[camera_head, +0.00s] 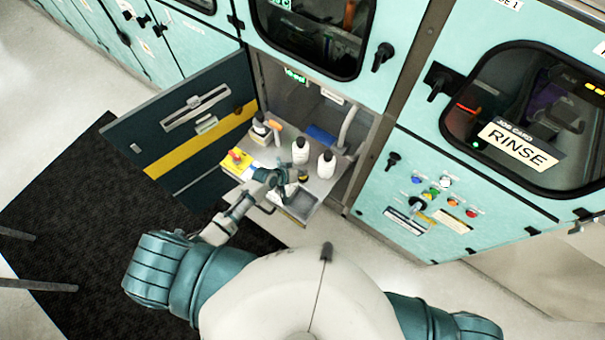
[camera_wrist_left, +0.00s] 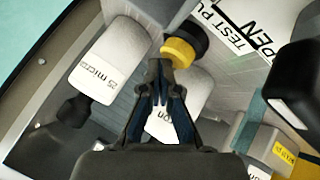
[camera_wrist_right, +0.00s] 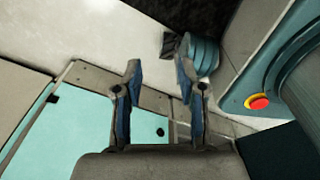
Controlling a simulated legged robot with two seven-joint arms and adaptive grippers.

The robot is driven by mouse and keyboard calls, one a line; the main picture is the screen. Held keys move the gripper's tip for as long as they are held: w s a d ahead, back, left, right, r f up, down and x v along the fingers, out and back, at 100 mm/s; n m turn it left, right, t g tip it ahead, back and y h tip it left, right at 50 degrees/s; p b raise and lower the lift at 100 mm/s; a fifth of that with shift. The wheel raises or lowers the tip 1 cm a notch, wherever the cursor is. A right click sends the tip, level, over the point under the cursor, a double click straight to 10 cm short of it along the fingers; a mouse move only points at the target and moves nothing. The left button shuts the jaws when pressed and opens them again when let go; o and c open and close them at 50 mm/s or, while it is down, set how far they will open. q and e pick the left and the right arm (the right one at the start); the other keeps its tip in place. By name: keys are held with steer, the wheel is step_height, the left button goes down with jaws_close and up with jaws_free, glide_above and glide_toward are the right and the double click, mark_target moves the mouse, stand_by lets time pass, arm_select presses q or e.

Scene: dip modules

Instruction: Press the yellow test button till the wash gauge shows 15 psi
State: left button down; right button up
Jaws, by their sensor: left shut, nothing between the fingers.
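The yellow test button (camera_wrist_left: 178,54) shows in the left wrist view as a yellow disc on a black body, beside a white "TEST PU…" label (camera_wrist_left: 240,32). A small yellow spot in the head view, by my left gripper, looks like the same button (camera_head: 305,178). My left gripper (camera_wrist_left: 160,66) is shut and empty, its tips close to the button's lower left edge; I cannot tell if they touch it. In the head view my left gripper (camera_head: 292,179) reaches over the cabinet shelf. My right gripper (camera_wrist_right: 159,76) is open and empty, away from the shelf. I cannot make out the wash gauge.
White filter canisters (camera_wrist_left: 112,62) stand beside the button. The shelf (camera_head: 316,185) also holds bottles (camera_head: 326,165), a blue box (camera_head: 321,135) and a tray. The open cabinet door (camera_head: 185,125) stands left. A panel of coloured buttons (camera_head: 440,195) is on the right. A red stop button (camera_wrist_right: 258,102) shows in the right wrist view.

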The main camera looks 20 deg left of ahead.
arm_select(q)
steer(key=shift+f, duration=0.2)
steer(key=shift+d, duration=0.1)
steer(key=shift+a+r+p, duration=0.2)
steer(key=shift+r+p, duration=0.8)
steer(key=shift+r, duration=0.05)
arm_select(e)
steer(key=shift+a+r, duration=0.25)
steer(key=shift+r, duration=0.65)
arm_select(q)
step_height(320, 180, up, 5)
steer(key=p, duration=0.5)
steer(key=shift+r, duration=0.1)
arm_select(e)
step_height(320, 180, up, 5)
steer(key=shift+w+a, duration=0.1)
